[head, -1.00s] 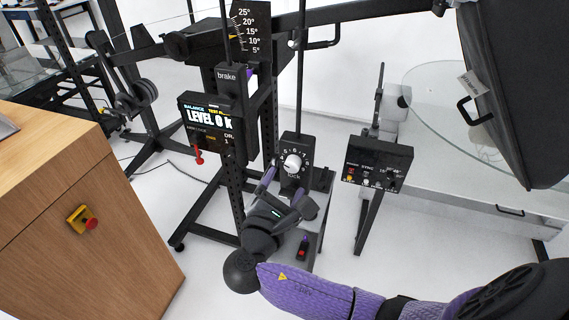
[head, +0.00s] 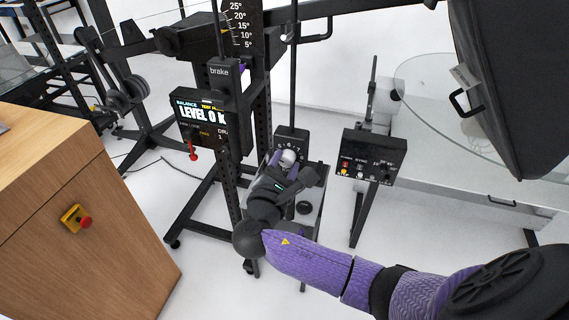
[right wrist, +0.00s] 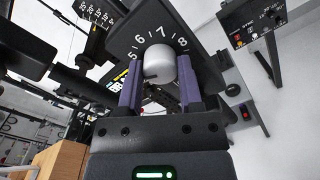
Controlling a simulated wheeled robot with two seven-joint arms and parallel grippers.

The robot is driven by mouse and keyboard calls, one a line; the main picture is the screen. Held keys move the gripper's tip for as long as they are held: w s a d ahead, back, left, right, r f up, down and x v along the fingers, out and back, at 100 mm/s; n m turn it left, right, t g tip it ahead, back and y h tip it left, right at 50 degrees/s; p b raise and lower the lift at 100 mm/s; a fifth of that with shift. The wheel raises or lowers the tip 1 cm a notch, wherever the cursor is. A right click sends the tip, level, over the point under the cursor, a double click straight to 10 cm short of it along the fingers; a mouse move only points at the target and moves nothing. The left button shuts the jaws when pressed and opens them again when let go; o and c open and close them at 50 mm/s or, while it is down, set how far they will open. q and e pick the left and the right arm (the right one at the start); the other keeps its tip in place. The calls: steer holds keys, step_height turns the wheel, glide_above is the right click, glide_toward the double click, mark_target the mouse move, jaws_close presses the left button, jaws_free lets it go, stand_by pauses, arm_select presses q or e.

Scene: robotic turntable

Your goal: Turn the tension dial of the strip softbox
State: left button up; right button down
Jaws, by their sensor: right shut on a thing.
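The dial is a pale knob (head: 287,158) on a black box (head: 292,137) with white numbers, on an upright post. In the right wrist view the knob (right wrist: 159,65) stands between my two purple fingers, with 5 to 8 printed around its far side. My right gripper (head: 284,167) is shut on the knob from below and in front. It also shows in the right wrist view (right wrist: 160,86). The gripper hides the lower part of the dial's face. The black strip softbox (head: 510,90) hangs at the upper right. My left gripper is not in view.
A black control box (head: 372,156) with small knobs stands to the right of the dial. A brake lever and a lit display box (head: 207,120) stand to its left. A wooden cabinet (head: 80,215) fills the lower left. A glass tabletop (head: 430,100) is at the right.

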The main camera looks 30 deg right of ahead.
steer(key=shift+f+m+b, duration=0.15)
steer(key=shift+m+b, duration=0.25)
steer(key=shift+m, duration=0.8)
steer(key=shift+m+b, duration=0.3)
steer(key=shift+m, duration=0.8)
steer(key=shift+c, duration=1.3)
jaws_free()
steer(key=v, duration=1)
steer(key=shift+b, duration=0.4)
steer(key=shift+d, duration=0.1)
